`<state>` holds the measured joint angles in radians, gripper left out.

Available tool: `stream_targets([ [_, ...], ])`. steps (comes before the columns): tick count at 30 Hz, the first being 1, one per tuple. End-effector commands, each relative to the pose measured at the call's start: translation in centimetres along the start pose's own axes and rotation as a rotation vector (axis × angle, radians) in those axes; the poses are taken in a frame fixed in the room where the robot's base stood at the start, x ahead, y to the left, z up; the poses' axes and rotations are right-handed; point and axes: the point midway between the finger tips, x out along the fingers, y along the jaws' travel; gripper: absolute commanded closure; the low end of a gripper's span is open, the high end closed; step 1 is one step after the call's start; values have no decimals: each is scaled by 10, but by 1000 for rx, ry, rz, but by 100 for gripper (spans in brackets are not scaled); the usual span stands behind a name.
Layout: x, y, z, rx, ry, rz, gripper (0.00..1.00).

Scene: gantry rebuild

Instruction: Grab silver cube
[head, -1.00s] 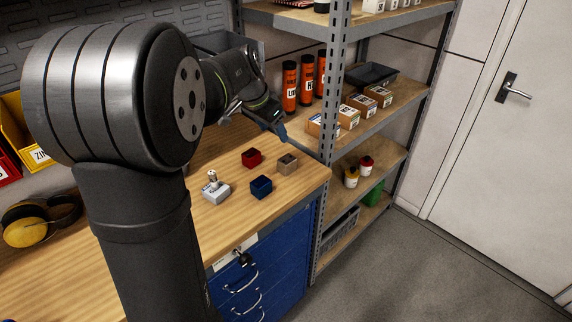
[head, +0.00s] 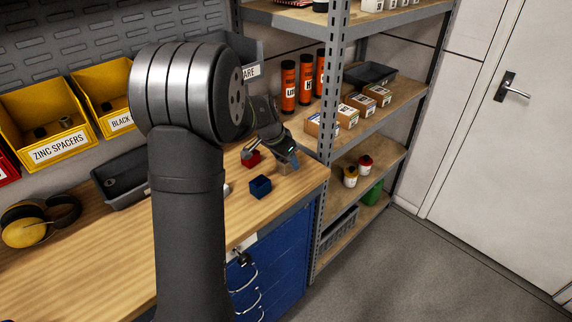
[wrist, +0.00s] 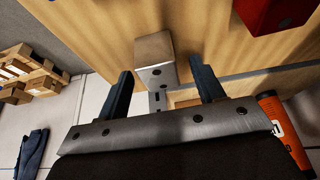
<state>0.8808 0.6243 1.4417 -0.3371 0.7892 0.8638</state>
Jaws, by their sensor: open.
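The silver cube (wrist: 154,50) is a grey metal block in the wrist view, at the upper middle, standing on the wooden bench. My gripper (wrist: 160,76) is open, with one dark finger on each side of the cube's near end. I cannot tell whether either finger touches it. In the head view the cube (head: 285,168) shows at the bench's right end, partly hidden by my gripper (head: 283,158) above it.
A blue cube (head: 260,186) sits close by in front, and a red cube (head: 251,158) to the left. The bench's right edge and the shelf rack (head: 328,130) are near. Yellow bins (head: 45,125) stand at the back left.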

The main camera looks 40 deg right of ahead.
Motion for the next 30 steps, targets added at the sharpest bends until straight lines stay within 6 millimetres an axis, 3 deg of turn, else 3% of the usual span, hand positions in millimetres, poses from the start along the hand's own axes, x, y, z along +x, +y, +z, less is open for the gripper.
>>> stream_targets([
  [3,13,0,0,0,0,1,38],
  [10,14,0,0,0,1,0,40],
  [18,14,0,0,0,1,-1,93],
  [30,6,-1,-4,2,3,-3,93],
])
